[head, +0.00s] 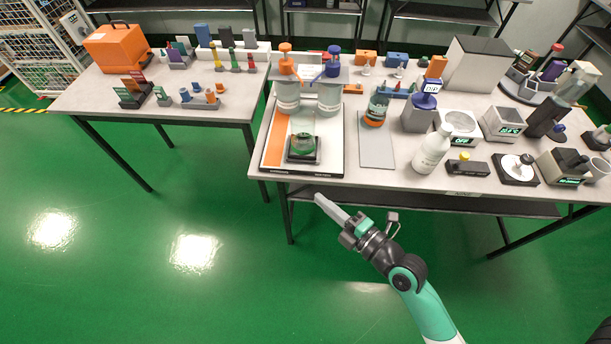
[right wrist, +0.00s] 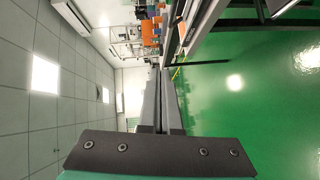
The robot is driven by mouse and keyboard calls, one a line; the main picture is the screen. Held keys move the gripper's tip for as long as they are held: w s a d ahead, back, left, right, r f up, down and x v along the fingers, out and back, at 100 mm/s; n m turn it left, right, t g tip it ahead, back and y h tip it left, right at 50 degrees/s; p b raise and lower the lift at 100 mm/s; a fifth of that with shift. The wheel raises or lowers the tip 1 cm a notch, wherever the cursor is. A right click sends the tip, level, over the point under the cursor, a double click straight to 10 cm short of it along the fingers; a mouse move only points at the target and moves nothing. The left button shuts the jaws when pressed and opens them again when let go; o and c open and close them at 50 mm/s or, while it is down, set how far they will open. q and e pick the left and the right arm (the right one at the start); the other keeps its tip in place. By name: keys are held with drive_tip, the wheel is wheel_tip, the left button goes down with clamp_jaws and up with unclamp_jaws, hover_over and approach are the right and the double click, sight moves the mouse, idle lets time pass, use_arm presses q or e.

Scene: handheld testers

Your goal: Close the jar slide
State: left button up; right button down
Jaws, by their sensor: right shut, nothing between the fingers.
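My right gripper (head: 320,199) is shut and empty, in front of the table's front edge and well apart from the jars. Its closed fingers also show in the right wrist view (right wrist: 161,100). My left gripper is out of view.
A white board with an orange stripe (head: 273,150) lies under the jars. A flat grey plate (head: 376,152), a white bottle (head: 432,150) and several testers crowd the right side. The green floor (head: 200,220) in front is clear.

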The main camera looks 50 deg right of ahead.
drive_tip(key=shift+h, duration=0.3)
drive_tip(key=shift+w+d+f+b, duration=0.6)
drive_tip(key=shift+w+d, duration=0.35)
drive_tip(key=shift+w, duration=1)
drive_tip(key=shift+w+d+f+b, duration=0.6)
drive_tip(key=shift+w+d, duration=0.3)
drive_tip(key=shift+w, duration=1)
drive_tip(key=shift+w+d+f+b, duration=0.55)
drive_tip(key=shift+w+d, duration=0.4)
drive_tip(key=shift+w, duration=1)
